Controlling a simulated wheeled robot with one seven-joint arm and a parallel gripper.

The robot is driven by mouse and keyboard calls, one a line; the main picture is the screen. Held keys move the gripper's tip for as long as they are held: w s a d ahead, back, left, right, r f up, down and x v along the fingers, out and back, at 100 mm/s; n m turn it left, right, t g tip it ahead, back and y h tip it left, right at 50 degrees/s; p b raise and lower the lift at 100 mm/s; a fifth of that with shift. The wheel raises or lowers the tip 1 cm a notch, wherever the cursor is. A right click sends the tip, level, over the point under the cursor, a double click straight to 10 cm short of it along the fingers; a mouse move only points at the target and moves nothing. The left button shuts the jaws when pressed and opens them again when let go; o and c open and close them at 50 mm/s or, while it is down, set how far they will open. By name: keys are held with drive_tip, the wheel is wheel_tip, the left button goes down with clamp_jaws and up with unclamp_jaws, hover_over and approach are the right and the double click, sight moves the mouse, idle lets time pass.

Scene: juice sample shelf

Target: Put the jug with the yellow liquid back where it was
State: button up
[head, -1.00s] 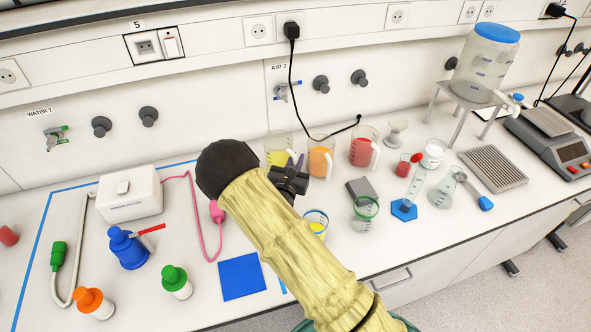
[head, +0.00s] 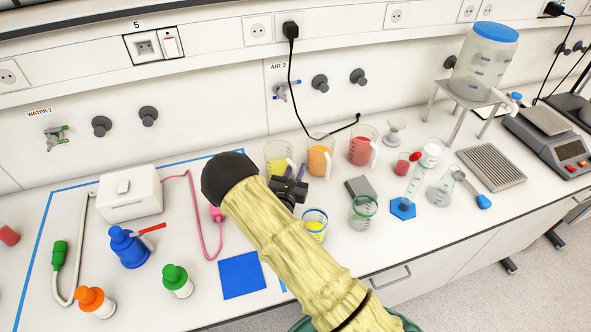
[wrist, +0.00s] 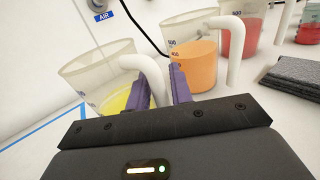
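The jug with the yellow liquid (head: 276,162) stands upright on the bench near the wall, left of the orange jug (head: 319,160). In the wrist view this yellow jug (wrist: 97,80) is at the left, its white handle (wrist: 153,72) pointing toward me. My gripper (head: 295,178) is just in front of it in the head view. In the wrist view the purple fingers of my gripper (wrist: 157,82) are apart, one on each side of the handle's lower part, with gaps visible. My gripper and arm cover part of the jug's lower side in the head view.
A blue-rimmed beaker with yellow contents (head: 314,226) stands in front of my gripper. A grey block (head: 360,187) and a green-rimmed beaker (head: 363,212) are to the right.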

drive_tip(key=shift+o, duration=0.8)
drive_tip(key=shift+r, duration=0.2)
drive_tip(key=b+v, duration=0.1)
drive_tip(key=v, duration=0.4)
drive_tip(key=b+v, duration=0.2)
drive_tip(key=v, duration=0.4)
drive_tip(key=shift+f+b, duration=0.2)
drive_tip(key=shift+b, duration=0.1)
drive_tip(key=shift+s+a+r, duration=0.1)
drive_tip(key=shift+s+a, duration=0.05)
drive_tip(key=shift+s, duration=0.35)
